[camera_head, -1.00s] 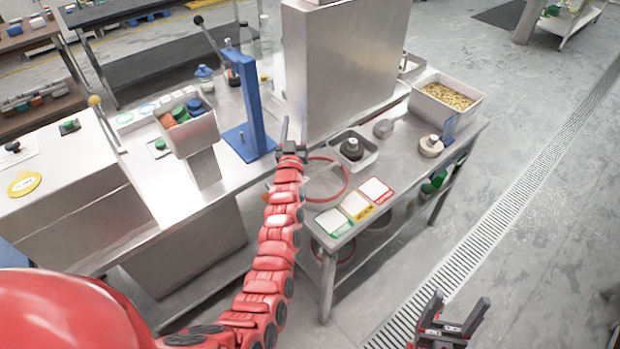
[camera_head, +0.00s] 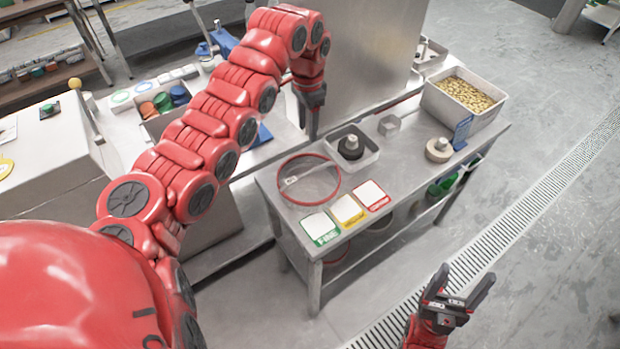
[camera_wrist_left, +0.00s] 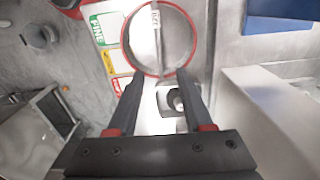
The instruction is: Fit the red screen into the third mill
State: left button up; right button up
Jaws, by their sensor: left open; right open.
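The red screen (camera_head: 336,190), a round red rim with a pale labelled strip across it, lies flat on the steel table's near left part. It also shows in the left wrist view (camera_wrist_left: 158,76), just beyond the fingertips. My left gripper (camera_head: 310,128) points down, open and empty, behind the screen near the tray with the dark knob; it is apart from the screen. Its two open fingers show in the left wrist view (camera_wrist_left: 160,92). My right gripper (camera_head: 466,284) is open and empty over the floor at lower right. I cannot tell which machine is the third mill.
Green, yellow and red cards (camera_head: 347,210) lie in front of the screen. A tray with a dark knob (camera_head: 352,150), a bean bin (camera_head: 464,98) and a round beige part (camera_head: 439,150) stand on the table. A tall steel housing (camera_head: 375,60) stands behind. My left arm hides part of the left bench.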

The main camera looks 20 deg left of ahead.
pick_arm(q)
jog(key=p, duration=0.4)
send_over(309, 172)
jog(key=f, duration=1)
jog(key=shift+w+a+f, duration=0.2)
jog(key=shift+f, duration=0.3)
jog(key=f, duration=0.1)
jog(key=f+p, duration=0.2)
jog(key=f, duration=0.1)
jog(key=shift+s+d, duration=0.2)
jog(key=shift+d, duration=0.05)
jog(key=shift+a+f, duration=0.1)
jog(key=shift+f, duration=0.35)
jog(key=shift+f, duration=0.2)
grip_shut()
